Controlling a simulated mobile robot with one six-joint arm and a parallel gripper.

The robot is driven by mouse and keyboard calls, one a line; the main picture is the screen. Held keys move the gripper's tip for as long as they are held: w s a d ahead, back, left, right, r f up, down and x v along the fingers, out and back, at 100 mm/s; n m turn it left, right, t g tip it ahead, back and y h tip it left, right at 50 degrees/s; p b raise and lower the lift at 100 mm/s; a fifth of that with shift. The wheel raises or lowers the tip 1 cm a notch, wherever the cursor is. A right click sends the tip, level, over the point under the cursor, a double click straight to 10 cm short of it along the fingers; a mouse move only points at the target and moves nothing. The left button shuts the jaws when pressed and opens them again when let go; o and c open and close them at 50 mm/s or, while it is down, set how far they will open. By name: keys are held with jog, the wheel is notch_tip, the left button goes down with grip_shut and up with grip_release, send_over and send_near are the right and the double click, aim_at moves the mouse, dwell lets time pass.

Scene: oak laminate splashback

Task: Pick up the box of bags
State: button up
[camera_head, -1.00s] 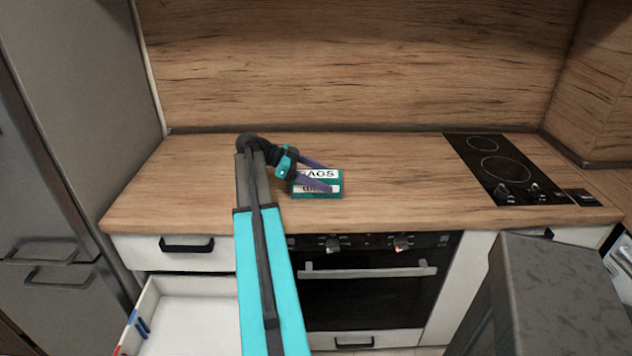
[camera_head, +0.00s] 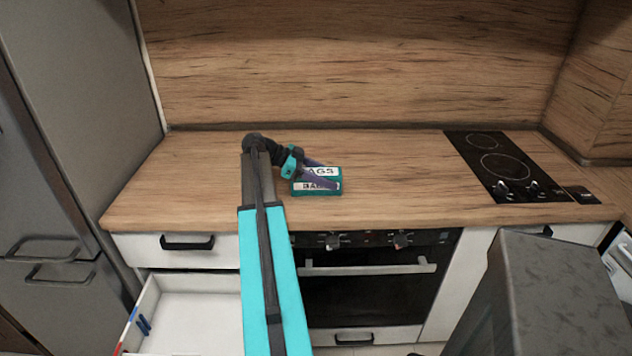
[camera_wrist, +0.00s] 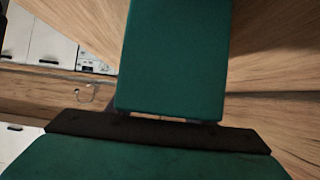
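The box of bags (camera_head: 332,172) is teal with white labels and stands on the wooden counter, left of the hob. My gripper (camera_head: 322,175) reaches it from the left. One purple finger crosses the box's front face and partly covers the lettering. The other finger is by its top rear edge. The fingers straddle the box, but I cannot tell whether both press on it. The wrist view shows a large plain green surface (camera_wrist: 175,55) close to the camera; no lettering shows there. No gap under the box is visible in the head view.
The black hob (camera_head: 505,165) is at the right of the counter (camera_head: 400,180). An open drawer (camera_head: 190,310) is below on the left, beside the oven (camera_head: 365,290). A grey fridge (camera_head: 70,130) stands at left. The counter between box and hob is clear.

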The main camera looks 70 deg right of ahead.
aim_at(332, 171)
jog(key=c, duration=0.4)
jog(key=shift+r, duration=0.1)
jog(key=shift+r+b, duration=0.55)
jog(key=shift+r, duration=0.85)
jog(key=shift+s+a+r, duration=0.15)
jog(key=shift+a+r, duration=0.05)
jog(key=shift+r, duration=0.05)
jog(key=s+a+b, duration=0.1)
jog(key=s+a, duration=0.1)
jog(key=a, duration=0.2)
jog(key=s+a+r+b, duration=0.1)
jog(key=s+a, duration=0.2)
jog(key=a, duration=0.1)
jog(key=s+a+b, duration=0.1)
jog(key=s+a, duration=0.2)
jog(key=a, duration=0.2)
jog(key=shift+s+r, duration=0.25)
